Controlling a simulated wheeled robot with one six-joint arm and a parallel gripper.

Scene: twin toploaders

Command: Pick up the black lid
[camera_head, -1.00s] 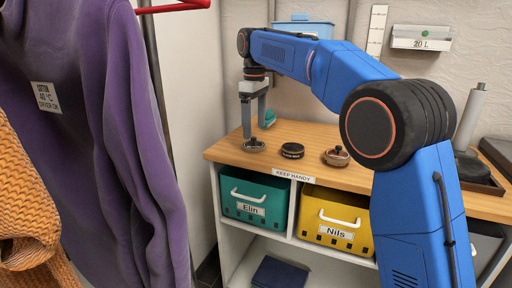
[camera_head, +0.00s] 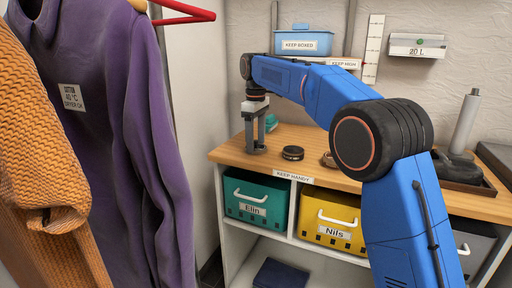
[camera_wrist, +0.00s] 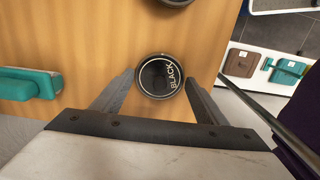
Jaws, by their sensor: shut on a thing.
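The black lid (camera_wrist: 160,76) is a small round dark disc with a pale ring and the word BLACK on its face. In the wrist view it sits between the two fingertips of my gripper (camera_wrist: 159,82), which is shut on it. In the head view my gripper (camera_head: 256,148) points down at the left end of the wooden counter, with its fingertips at the top surface. The lid is mostly hidden by the fingers there. I cannot tell whether it is clear of the wood.
Another dark round lid (camera_head: 292,153) lies right of my gripper, with a brown lid (camera_head: 328,160) beyond, partly hidden by my arm. A teal object (camera_wrist: 28,84) is close by. The wooden counter (camera_head: 228,153) stands over a teal Elin bin (camera_head: 272,190) and yellow Nils bin (camera_head: 321,208). Hanging clothes (camera_head: 125,150) stand left.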

